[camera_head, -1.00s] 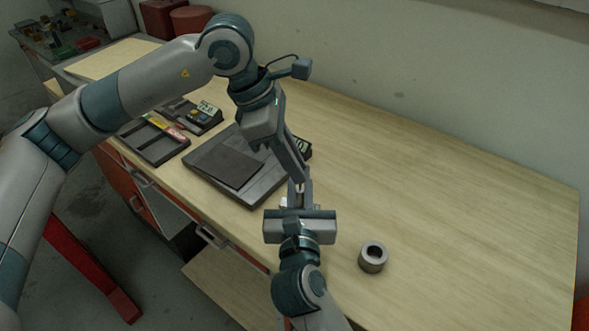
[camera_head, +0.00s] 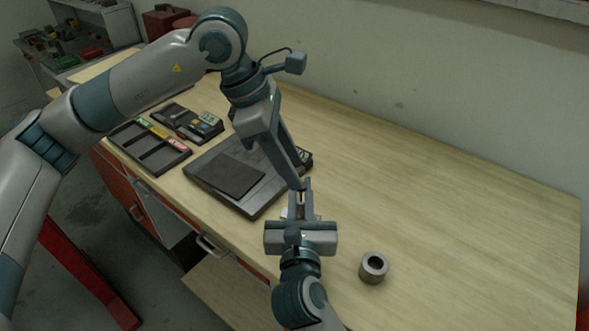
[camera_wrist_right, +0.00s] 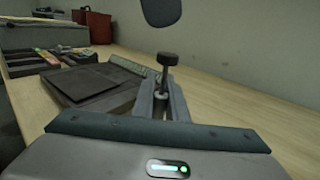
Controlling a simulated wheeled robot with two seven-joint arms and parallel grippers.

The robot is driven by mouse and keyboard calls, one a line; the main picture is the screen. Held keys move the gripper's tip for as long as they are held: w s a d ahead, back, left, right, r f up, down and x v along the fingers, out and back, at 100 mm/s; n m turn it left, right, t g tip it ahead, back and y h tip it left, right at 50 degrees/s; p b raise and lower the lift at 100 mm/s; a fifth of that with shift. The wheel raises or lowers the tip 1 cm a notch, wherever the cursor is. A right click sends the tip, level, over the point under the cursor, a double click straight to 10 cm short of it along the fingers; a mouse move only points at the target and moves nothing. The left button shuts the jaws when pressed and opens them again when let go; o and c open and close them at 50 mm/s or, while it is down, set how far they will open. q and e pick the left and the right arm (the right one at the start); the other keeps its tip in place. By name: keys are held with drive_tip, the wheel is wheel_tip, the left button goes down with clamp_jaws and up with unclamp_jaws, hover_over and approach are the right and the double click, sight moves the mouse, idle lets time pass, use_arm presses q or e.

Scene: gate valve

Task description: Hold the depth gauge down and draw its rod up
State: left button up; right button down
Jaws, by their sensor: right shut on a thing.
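The depth gauge's dark round knob (camera_wrist_right: 168,60) stands upright on a short thin rod (camera_wrist_right: 162,83) in the right wrist view, between my right fingers. My right gripper (camera_head: 301,205) is shut on the gauge, low at the bench's front part. A small light-grey piece (camera_head: 285,214), perhaps the gauge's base, shows beside its fingers; the rest is hidden. My left gripper (camera_head: 298,185) points down from above, its tip close to the right fingers. In the right wrist view its dark tip (camera_wrist_right: 160,10) hangs above the knob with a gap. Its jaw opening cannot be made out.
A dark flat plate (camera_head: 235,175) lies left of the grippers, with a compartment tray (camera_head: 150,160) and a small-parts tray (camera_head: 190,125) beyond. A steel ring (camera_head: 373,268) stands to the right. The bench (camera_head: 460,220) is clear at right.

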use_arm(q)
drive_tip(key=v, duration=0.9)
drive_tip(key=shift+r, duration=0.35)
drive_tip(key=shift+a, duration=0.15)
use_arm(e)
drive_tip(key=c, duration=1.7)
unclamp_jaws()
drive_tip(key=shift+s, duration=0.1)
drive_tip(key=s, duration=1.1)
drive_tip(key=shift+s, duration=0.4)
